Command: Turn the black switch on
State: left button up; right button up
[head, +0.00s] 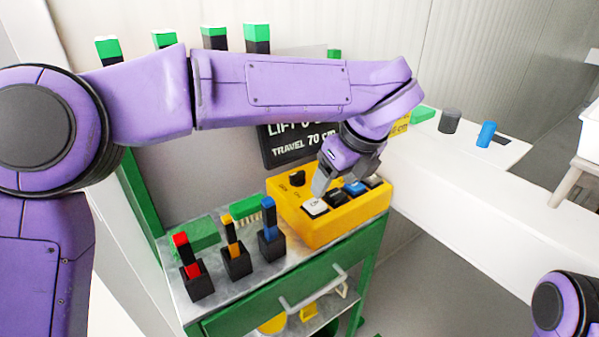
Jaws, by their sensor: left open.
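A yellow control box (325,235) sits on the right part of the green bench. A black switch knob (297,178) stands at its back left corner, with small printed marks beside it that are hard to read. A white button (315,207), a black button (338,197) and a blue button (355,188) run along its top, with another dark button at the far end. My left gripper (322,184) is open and points down over the box, just right of the black knob and close above the white button. I cannot tell whether it touches anything. My right gripper is out of view.
Black holders with a red (186,250), a yellow (231,232) and a blue handle (269,215) stand left of the box. A black sign (290,143) is behind it, partly hidden by my left arm. A white ledge (490,158) bears a blue cylinder (486,134).

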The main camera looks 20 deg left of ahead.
pick_arm(q)
jog(key=p, duration=0.2)
send_over(297, 173)
jog(key=s+d, duration=0.2)
jog(key=d, duration=0.1)
jog(key=shift+w+a+r, duration=0.15)
jog(key=shift+a+r, duration=0.05)
jog(key=shift+a, duration=0.05)
jog(key=x, duration=0.4)
jog(key=shift+w+a+f, duration=0.1)
jog(key=shift+w+a, duration=0.05)
jog(key=shift+a, duration=0.15)
jog(key=shift+w+a+f, duration=0.15)
jog(key=shift+f, duration=0.4)
jog(key=c, duration=1.1)
